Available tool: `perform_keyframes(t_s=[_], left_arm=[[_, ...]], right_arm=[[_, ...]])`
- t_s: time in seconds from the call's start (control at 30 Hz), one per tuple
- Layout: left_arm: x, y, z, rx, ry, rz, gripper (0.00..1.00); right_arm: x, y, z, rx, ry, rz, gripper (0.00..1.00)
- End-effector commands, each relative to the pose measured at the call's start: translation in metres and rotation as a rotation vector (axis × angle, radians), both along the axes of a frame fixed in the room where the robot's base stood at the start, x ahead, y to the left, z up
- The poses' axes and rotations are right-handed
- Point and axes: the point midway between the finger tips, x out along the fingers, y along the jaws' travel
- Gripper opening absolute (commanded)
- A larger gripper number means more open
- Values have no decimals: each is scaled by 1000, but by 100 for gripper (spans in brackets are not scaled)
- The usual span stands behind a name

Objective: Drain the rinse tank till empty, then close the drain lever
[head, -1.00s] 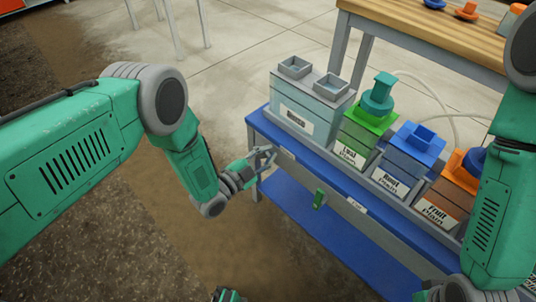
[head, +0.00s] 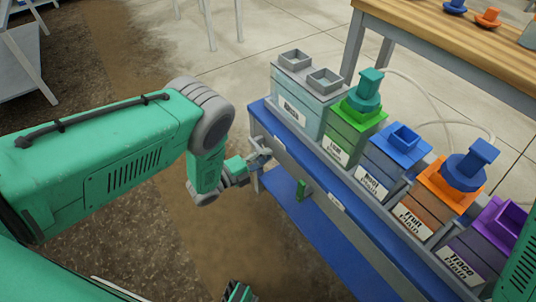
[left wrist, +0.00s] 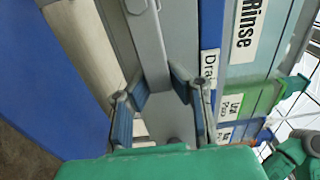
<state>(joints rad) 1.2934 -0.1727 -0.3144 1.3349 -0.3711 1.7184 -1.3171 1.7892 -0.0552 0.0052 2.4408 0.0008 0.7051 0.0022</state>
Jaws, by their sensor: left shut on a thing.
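The rinse tank (head: 312,104) is a pale blue-grey box with two square openings on top, at the left end of the skid in the head view. Its "Rinse" label (left wrist: 247,28) is readable in the left wrist view. I cannot tell its liquid level. A "Drain" label (left wrist: 208,72) is on the blue edge below it. My left gripper (head: 262,160) is at the skid's front left corner. In the left wrist view its fingers (left wrist: 158,84) are shut around a grey bar (left wrist: 148,45), which seems to be the drain lever.
Green, blue, orange and purple feed tanks (head: 398,160) stand in a row to the right. A small green handle (head: 303,190) hangs on the front rail. A blue lower shelf (head: 325,232) is below. A wooden table (head: 450,50) stands behind. Brown floor lies in front.

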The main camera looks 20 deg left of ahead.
Motion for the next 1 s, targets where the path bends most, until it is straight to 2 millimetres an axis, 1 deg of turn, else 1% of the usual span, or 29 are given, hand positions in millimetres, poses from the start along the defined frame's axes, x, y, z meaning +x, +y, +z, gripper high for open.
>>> perform_keyframes(t_s=[0.03, 0.63, 0.7, 0.73, 1.0], left_arm=[[-5, 5, -8, 19, 9, 7, 0], [-5, 5, -11, 50, -12, 9, 0], [-5, 5, -11, 50, -12, 9, 28], [-5, 5, -10, 50, -12, 9, 38], [-2, 3, -7, 47, -19, 8, 38]], right_arm=[[0, 0, -1, 0, 0, 0, 40], [0, 0, -1, -1, 0, -1, 40], [0, 0, -1, -1, 0, -1, 40], [0, 0, -1, -1, 0, -1, 40], [0, 0, -1, 0, 0, -1, 40]])
